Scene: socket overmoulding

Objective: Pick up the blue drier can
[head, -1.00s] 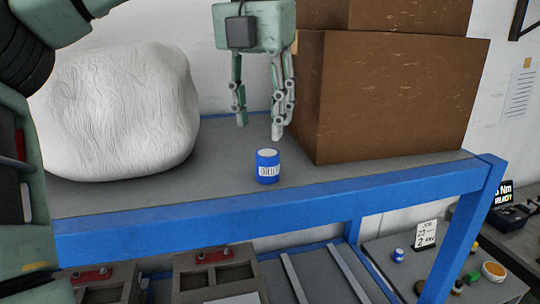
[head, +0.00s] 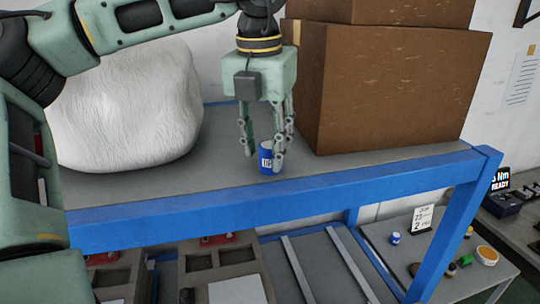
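The blue drier can (head: 265,158), with a white label and pale top, stands upright on the grey top of the blue-framed bench (head: 225,181), near its front edge. My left gripper (head: 264,163) points down over the can, with its fingers spread around it. One finger hides the can's right side, and the other is at its upper left. A gap shows on the left; contact on the right cannot be told. My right gripper is out of view.
A large white sack (head: 128,115) stands left of the can, and stacked brown boxes (head: 385,90) stand close on the right. A lower shelf holds grey moulds (head: 225,265). A side table at lower right holds a small blue can (head: 394,238) and a number card (head: 422,218).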

